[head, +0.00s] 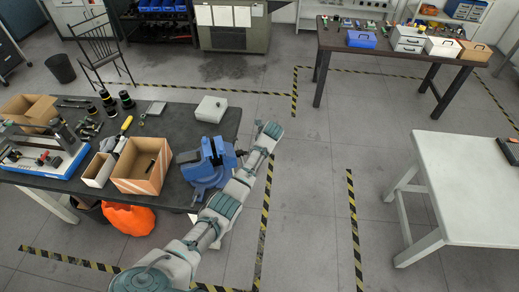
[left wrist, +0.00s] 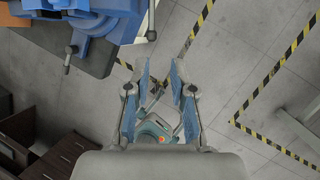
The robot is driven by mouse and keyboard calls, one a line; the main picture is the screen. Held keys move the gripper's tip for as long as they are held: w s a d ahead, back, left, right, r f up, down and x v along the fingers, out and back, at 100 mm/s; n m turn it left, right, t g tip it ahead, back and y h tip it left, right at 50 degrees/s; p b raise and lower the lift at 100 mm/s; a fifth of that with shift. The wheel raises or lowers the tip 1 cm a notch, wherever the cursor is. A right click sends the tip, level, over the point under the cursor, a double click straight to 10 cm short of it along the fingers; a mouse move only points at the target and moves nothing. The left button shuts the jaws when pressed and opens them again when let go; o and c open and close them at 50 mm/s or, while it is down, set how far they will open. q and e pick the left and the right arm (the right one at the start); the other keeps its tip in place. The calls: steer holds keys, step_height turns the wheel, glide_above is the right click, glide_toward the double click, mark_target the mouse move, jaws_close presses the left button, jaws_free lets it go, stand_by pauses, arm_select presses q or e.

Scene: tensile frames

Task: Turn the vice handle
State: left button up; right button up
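The blue vice (head: 205,165) is mounted at the right end of the dark workbench in the head view. It fills the upper left of the left wrist view (left wrist: 95,12). A thin grey handle bar (left wrist: 151,20) with a ball end stands at the vice's right side there. A second grey rod (left wrist: 68,58) hangs at the vice's lower edge. My left gripper (left wrist: 160,72) is open and empty. It is to the right of and below the vice in that picture, apart from the handle bar. My right gripper is in neither view.
The dark workbench (head: 222,122) also holds a cardboard box (head: 143,165), a white box (head: 211,109) and tools. A white table (head: 470,165) stands at the right. Floor between them is clear, with striped tape. Brown drawers (left wrist: 50,145) show lower left in the wrist view.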

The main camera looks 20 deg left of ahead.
arm_select(q)
steer(key=shift+v, duration=2.25)
steer(key=shift+s+d, duration=0.1)
steer(key=shift+s, duration=0.05)
steer(key=v, duration=0.7)
steer(key=shift+r, duration=0.1)
